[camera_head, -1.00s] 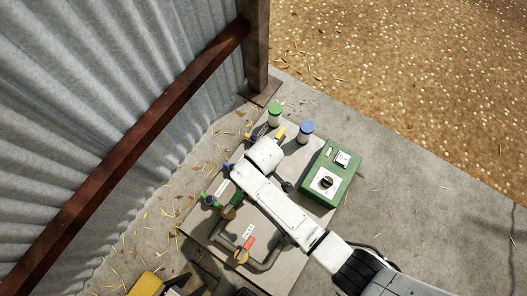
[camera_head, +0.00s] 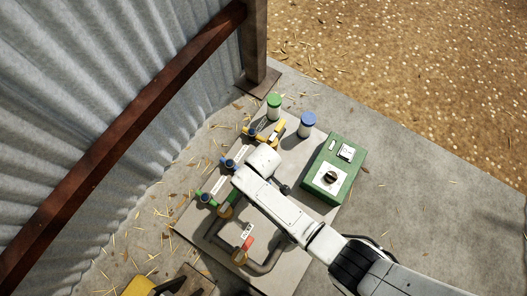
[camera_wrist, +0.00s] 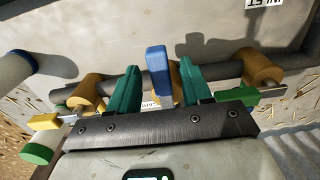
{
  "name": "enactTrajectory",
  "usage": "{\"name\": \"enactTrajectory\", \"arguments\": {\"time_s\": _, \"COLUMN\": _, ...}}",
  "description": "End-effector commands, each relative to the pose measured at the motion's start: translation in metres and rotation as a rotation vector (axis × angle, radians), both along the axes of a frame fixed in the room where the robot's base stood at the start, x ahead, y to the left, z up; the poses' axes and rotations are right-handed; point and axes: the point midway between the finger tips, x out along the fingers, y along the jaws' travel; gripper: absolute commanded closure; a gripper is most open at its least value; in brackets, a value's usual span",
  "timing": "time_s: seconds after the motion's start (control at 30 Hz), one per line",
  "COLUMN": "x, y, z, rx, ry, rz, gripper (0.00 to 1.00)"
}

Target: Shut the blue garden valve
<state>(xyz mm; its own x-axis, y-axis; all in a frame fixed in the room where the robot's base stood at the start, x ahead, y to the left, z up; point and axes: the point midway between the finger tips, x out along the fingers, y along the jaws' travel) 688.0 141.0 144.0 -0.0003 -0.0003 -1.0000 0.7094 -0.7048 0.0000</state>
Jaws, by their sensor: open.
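The blue valve handle (camera_wrist: 158,72) stands up between the two teal fingers of my gripper (camera_wrist: 161,80) in the wrist view. The fingers are open, one on each side, with a gap visible to the handle; it is not gripped. The handle sits in front of a dark pipe. In the head view my white wrist covers the handle and my fingers. A small blue part (camera_head: 229,163) shows just left of my wrist; I cannot tell whether it belongs to this valve.
A yellow-handled valve (camera_wrist: 45,122) and a green-handled valve (camera_wrist: 240,93) flank the blue one closely. Blue-capped (camera_head: 307,123) and green-capped (camera_head: 273,106) posts and a green control box (camera_head: 333,172) stand nearby. A corrugated wall (camera_head: 90,100) rises at left.

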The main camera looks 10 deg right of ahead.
Motion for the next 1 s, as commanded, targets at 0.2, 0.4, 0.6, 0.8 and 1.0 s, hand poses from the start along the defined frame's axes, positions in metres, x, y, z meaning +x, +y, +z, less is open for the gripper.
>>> {"name": "enactTrajectory", "arguments": {"time_s": 0.2, "x": 0.0001, "y": 0.0001, "z": 0.0005, "rx": 0.000, "ry": 0.000, "rz": 0.000, "gripper": 0.59}}
{"name": "enactTrajectory", "arguments": {"time_s": 0.4, "x": 0.0000, "y": 0.0001, "z": 0.0004, "rx": 0.000, "ry": 0.000, "rz": 0.000, "gripper": 0.78}}
{"name": "enactTrajectory", "arguments": {"time_s": 0.6, "x": -0.0001, "y": 0.0001, "z": 0.0004, "rx": 0.000, "ry": 0.000, "rz": 0.000, "gripper": 0.97}}
{"name": "enactTrajectory", "arguments": {"time_s": 0.8, "x": -0.0001, "y": 0.0001, "z": 0.0004, "rx": 0.000, "ry": 0.000, "rz": 0.000, "gripper": 1.00}}
{"name": "enactTrajectory", "arguments": {"time_s": 1.0, "x": -0.0001, "y": 0.0001, "z": 0.0004, "rx": 0.000, "ry": 0.000, "rz": 0.001, "gripper": 1.00}}
